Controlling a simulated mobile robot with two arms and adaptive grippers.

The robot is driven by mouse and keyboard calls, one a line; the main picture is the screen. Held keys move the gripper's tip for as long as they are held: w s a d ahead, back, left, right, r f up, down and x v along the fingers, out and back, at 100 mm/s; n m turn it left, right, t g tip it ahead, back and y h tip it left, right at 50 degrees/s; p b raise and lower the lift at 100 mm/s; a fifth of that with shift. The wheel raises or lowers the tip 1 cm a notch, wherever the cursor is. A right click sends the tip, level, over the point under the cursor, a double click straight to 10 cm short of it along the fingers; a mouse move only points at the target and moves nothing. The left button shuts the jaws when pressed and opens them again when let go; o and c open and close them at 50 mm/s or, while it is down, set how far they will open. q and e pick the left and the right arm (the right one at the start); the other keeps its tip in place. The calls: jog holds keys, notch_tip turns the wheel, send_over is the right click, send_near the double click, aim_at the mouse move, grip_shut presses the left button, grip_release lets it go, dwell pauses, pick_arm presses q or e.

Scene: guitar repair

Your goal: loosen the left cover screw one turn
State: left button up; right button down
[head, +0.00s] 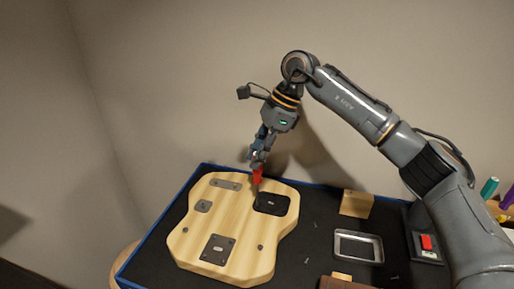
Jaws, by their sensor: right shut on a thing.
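The wooden guitar body (210,235) lies on a dark mat (306,268). A black cover plate (279,206) sits at its upper right. My right gripper (258,165) comes down from above and is shut on a red-handled screwdriver (257,176). The screwdriver is nearly upright, with its tip at or just above the left end of the black cover. The left cover screw is too small and hidden by the tip to make out. I cannot tell whether the tip touches it. My left gripper is out of view.
A metal tray (358,247) stands right of the guitar body, with a wooden block (356,204) behind it. A few small loose bits lie on the mat nearby. A box with a red switch (426,242) stands at the right.

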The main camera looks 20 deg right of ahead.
jog(key=n+g+p, duration=0.1)
jog(key=n, duration=0.2)
jog(key=shift+f+g, duration=0.1)
jog(key=shift+g, duration=0.2)
jog(key=n+g+p, duration=0.1)
jog(key=n, duration=0.2)
jog(key=shift+h+p, duration=0.3)
jog(key=shift+p, duration=0.05)
jog(key=shift+n+g, duration=0.4)
jog(key=shift+n, duration=0.7)
jog(key=shift+s+n+g+h+p, duration=0.1)
jog(key=shift+n+g+h+p, duration=0.3)
jog(key=shift+n, duration=0.3)
jog(key=shift+n+h+p, duration=0.3)
jog(key=shift+n+h, duration=0.2)
jog(key=shift+n, duration=0.9)
jog(key=shift+d, duration=0.1)
jog(key=shift+r+p, duration=0.3)
jog(key=shift+r, duration=0.15)
